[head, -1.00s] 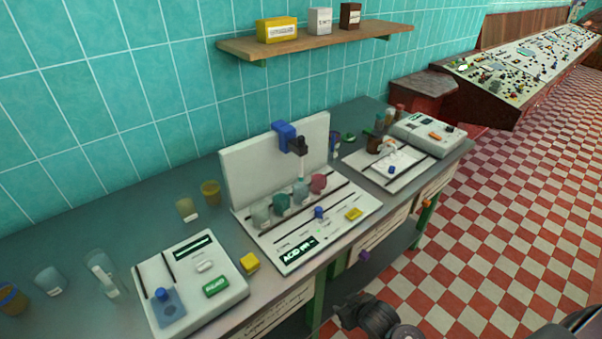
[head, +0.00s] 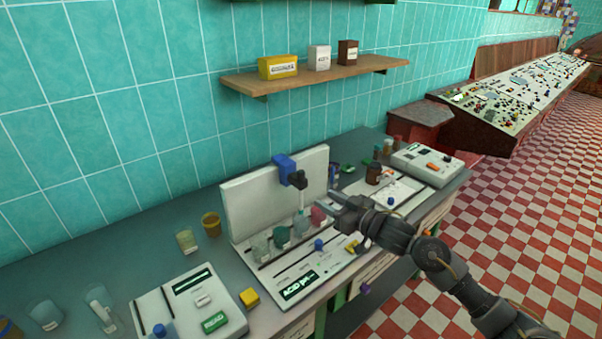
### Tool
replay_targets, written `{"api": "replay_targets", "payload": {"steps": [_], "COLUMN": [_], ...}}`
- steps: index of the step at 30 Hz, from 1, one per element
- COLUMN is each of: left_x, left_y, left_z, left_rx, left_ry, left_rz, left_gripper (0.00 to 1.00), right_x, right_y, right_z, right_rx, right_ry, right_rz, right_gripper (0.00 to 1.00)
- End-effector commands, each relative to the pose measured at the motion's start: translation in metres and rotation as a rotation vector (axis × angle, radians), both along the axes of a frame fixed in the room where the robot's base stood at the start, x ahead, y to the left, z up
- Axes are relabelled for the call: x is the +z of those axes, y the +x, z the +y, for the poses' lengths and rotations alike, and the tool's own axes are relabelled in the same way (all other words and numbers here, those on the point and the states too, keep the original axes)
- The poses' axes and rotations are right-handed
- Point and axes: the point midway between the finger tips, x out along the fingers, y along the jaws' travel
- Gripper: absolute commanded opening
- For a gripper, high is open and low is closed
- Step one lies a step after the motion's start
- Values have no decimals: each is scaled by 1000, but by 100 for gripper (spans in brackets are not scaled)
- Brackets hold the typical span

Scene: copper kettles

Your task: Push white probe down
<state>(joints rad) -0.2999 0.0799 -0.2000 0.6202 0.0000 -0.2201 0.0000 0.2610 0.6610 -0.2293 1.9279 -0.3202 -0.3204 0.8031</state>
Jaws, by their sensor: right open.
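The white probe (head: 301,201) is a thin upright rod under a black holder (head: 298,179) on a blue bracket (head: 285,163), fixed to the white back panel of the pH station (head: 240,207). Its lower end is at or just above one of the small beakers; I cannot tell whether it is inside. My right gripper (head: 337,202) is open and empty, just right of the probe and in front of the panel's right edge, apart from the probe. My left gripper is out of view.
Several small beakers, one green (head: 281,235) and one pink (head: 318,215), stand close under the probe. A white READ device (head: 180,296) is at left. A wooden shelf (head: 330,77) hangs above.

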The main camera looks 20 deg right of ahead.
Motion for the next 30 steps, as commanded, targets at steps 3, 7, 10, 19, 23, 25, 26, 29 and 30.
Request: {"api": "replay_targets", "payload": {"steps": [3, 7, 10, 19, 23, 25, 26, 29, 30], "left_x": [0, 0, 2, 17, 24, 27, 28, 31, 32], "left_y": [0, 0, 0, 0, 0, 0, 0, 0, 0], "left_z": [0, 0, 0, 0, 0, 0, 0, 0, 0], "left_rx": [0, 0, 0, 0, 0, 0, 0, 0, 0], "left_ry": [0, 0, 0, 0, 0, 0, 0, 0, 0], "left_rz": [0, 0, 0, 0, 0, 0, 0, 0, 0], "left_gripper": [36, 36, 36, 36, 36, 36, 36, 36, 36], "right_x": [28, 36, 37, 40, 40, 39, 39, 38, 37], "right_y": [10, 12, 14, 52, 74, 84, 87, 98, 101], "right_z": [-6, -7, -5, 15, 26, 32, 34, 39, 41], "right_rx": [50, 69, 69, 66, 66, 66, 66, 67, 66], "right_ry": [23, 35, 36, 38, 37, 36, 35, 36, 36], "right_rz": [-44, -55, -54, -55, -55, -55, -54, -55, -54], "right_gripper": [42, 42, 42, 42, 42, 42, 42, 42, 42]}}
